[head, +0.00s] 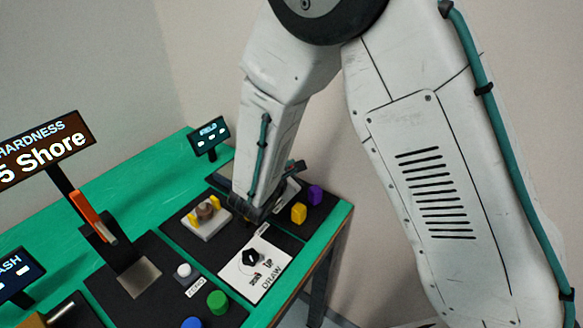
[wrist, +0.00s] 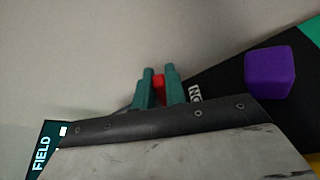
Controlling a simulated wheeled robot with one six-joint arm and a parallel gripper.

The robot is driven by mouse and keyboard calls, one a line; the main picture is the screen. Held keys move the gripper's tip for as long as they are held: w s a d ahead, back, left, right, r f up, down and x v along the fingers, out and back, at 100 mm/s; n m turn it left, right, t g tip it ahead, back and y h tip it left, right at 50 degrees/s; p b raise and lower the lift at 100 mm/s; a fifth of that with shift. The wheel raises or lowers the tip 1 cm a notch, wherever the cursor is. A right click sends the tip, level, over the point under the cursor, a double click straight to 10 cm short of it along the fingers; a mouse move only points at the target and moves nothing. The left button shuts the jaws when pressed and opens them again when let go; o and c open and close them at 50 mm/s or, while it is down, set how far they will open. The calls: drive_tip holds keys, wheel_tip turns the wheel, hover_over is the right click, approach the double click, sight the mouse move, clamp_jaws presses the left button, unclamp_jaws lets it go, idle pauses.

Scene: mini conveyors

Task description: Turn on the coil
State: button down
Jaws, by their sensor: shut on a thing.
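My gripper (wrist: 159,88) shows two teal fingers in the wrist view, closed on a small red piece (wrist: 159,82) between them. A label that reads like "ON" upside down lies just right of the fingers. In the head view my gripper (head: 252,208) is low over the black panel at the far end of the bench, and its fingertips and the red piece are hidden. A brown round piece (head: 206,210), perhaps the coil, sits between yellow posts on a white block left of the gripper. The FIELD display (head: 209,137) stands behind; it also shows in the wrist view (wrist: 46,150).
A purple cube (head: 315,195) and a yellow cube (head: 298,213) lie right of my gripper. A black knob (head: 251,258) on a white plate is in front. Green (head: 217,302) and white (head: 183,271) buttons and the HARDNESS display (head: 45,150) are nearer left.

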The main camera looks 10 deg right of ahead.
drive_tip(key=c, duration=1.4)
unclamp_jaws()
drive_tip(key=shift+a, duration=0.1)
drive_tip(key=shift+c, duration=0.2)
drive_tip(key=v, duration=0.8)
drive_tip(key=shift+w, duration=0.1)
